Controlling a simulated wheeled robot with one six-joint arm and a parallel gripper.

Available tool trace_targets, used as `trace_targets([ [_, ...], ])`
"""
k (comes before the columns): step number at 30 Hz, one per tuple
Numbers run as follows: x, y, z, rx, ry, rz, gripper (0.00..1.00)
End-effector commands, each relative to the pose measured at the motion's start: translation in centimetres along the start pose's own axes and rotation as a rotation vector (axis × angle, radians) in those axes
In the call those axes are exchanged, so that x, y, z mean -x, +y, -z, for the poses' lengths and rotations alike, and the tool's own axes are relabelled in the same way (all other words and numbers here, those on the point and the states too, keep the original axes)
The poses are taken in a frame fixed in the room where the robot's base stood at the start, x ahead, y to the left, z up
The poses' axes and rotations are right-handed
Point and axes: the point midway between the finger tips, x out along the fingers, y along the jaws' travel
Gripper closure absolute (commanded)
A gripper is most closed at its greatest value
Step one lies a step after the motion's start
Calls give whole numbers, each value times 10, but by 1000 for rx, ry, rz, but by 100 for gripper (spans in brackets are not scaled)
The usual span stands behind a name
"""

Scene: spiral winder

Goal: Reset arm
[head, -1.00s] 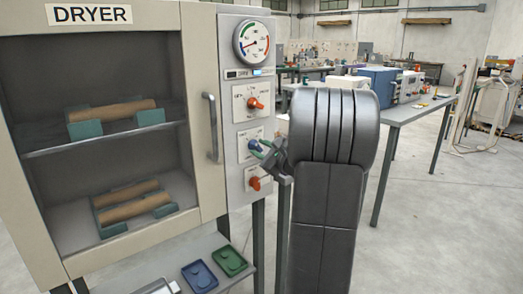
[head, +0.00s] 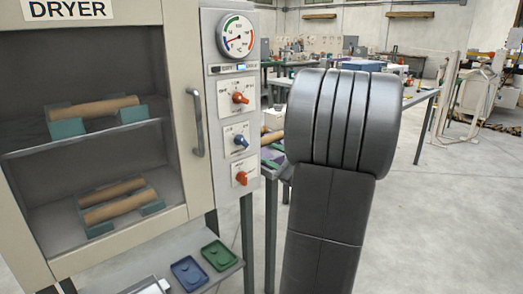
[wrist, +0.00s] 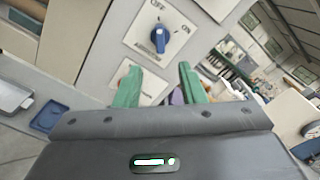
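My arm fills the middle right of the head view, and there it hides my gripper. In the wrist view my gripper (wrist: 157,86) shows two green fingers spread apart with nothing between them. It is open in front of the dryer's control panel (head: 228,105), apart from the blue knob (wrist: 160,34). The blue knob also shows in the head view (head: 240,141), between an orange knob (head: 240,97) above and another orange knob (head: 241,178) below.
The dryer (head: 54,257) holds several brown tubes on green supports behind its door. A blue tray (head: 188,273) and a green tray (head: 219,255) lie on the shelf below. Work tables stand behind my arm. Open floor lies to the right.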

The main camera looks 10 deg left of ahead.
Motion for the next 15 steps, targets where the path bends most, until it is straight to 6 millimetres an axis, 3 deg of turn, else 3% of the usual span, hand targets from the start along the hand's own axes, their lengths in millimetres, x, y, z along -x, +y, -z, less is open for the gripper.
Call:
trace_targets([
  [6, 17, 0, 0, 0, 0, 0, 64],
  [15, 18, 0, 0, 0, 0, 0, 64],
])
